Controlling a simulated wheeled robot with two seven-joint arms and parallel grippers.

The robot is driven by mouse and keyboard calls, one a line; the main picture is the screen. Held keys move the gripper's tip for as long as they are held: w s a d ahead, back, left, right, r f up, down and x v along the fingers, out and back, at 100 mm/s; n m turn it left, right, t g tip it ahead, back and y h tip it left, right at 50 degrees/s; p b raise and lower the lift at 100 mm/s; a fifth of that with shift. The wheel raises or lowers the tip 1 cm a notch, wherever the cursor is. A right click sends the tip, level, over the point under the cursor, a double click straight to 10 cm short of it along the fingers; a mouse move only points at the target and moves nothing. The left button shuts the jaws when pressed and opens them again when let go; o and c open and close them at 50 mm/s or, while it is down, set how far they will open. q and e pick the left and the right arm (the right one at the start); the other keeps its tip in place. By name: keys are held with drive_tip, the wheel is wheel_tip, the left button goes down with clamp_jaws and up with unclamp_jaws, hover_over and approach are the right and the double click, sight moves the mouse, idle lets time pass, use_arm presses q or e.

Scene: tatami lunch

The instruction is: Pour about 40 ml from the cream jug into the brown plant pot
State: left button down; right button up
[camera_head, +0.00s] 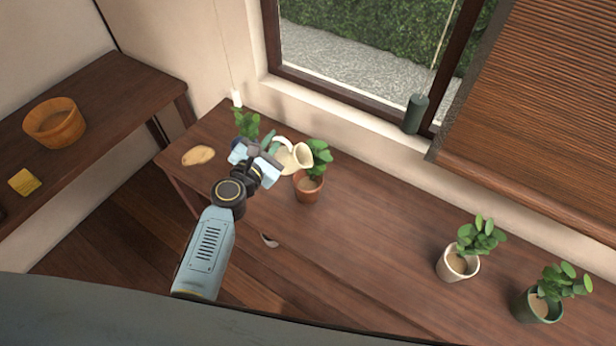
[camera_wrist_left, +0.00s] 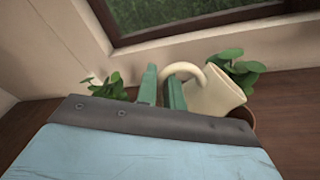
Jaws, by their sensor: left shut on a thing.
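The cream jug (camera_head: 302,154) is held by its handle in my left gripper (camera_head: 272,150), which is shut on it. The jug is tilted to the right, with its mouth toward the brown plant pot (camera_head: 308,188). The pot stands upright on the table and holds a green leafy plant and light brown soil. In the left wrist view the green fingers (camera_wrist_left: 161,92) are at the handle of the jug (camera_wrist_left: 215,95), and the jug hides most of the pot (camera_wrist_left: 246,116). I cannot tell whether liquid is flowing. My right gripper is not in view.
A white pot (camera_head: 455,264) and a dark green pot (camera_head: 537,306), both with plants, stand at the right of the table (camera_head: 370,240). Another plant (camera_head: 246,122) is behind my gripper. A wooden slab (camera_head: 198,155) lies at left. A wooden tub (camera_head: 55,123) sits on the side shelf.

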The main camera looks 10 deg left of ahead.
use_arm(q)
drive_tip(key=shift+d+m, duration=0.3)
drive_tip(key=shift+m, duration=0.2)
drive_tip(key=shift+s+a, duration=0.1)
drive_tip(key=shift+a, duration=0.15)
idle(0.3)
drive_tip(key=shift+d+m, duration=0.15)
drive_tip(key=shift+m, duration=0.15)
idle(0.4)
drive_tip(key=shift+s+a, duration=0.1)
drive_tip(key=shift+a, duration=0.5)
drive_tip(key=shift+a+m+y, duration=0.1)
drive_tip(key=shift+m+y, duration=0.2)
drive_tip(key=shift+w+a, duration=0.2)
drive_tip(key=shift+a, duration=0.15)
idle(0.6)
drive_tip(key=shift+d+r+p, duration=0.2)
drive_tip(key=shift+p, duration=0.2)
idle(1.3)
